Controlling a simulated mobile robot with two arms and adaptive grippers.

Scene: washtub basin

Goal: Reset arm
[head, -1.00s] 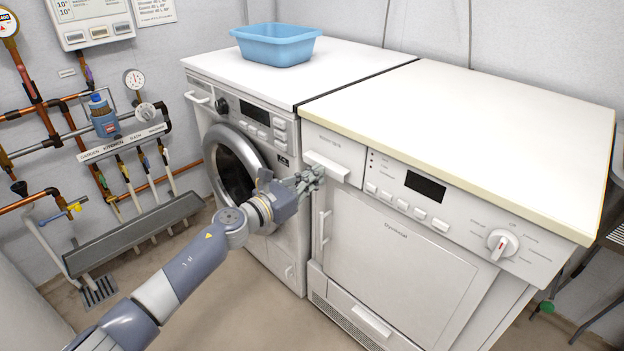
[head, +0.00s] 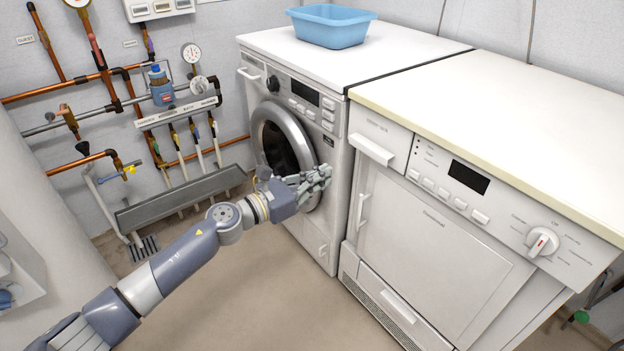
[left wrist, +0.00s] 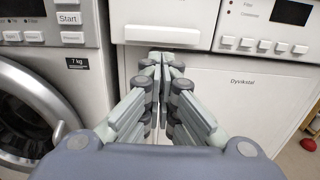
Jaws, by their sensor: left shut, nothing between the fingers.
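My left gripper (head: 318,179) is shut and empty. In the head view it reaches in from the left and stands in front of the washing machine, near the right edge of its round door (head: 284,150). In the left wrist view the closed fingers (left wrist: 165,62) point toward the dryer (left wrist: 250,95), with the washing machine (left wrist: 52,80) at the left. I cannot tell the exact gap between the fingertips and the machines. My right gripper is not in view.
A blue basin (head: 332,27) stands on the washing machine's white top (head: 290,56). The dryer (head: 430,240) stands to the right under a cream worktop (head: 500,110). Pipes with a gauge (head: 191,53) and a grey trough (head: 185,198) line the left wall. The floor in front is clear.

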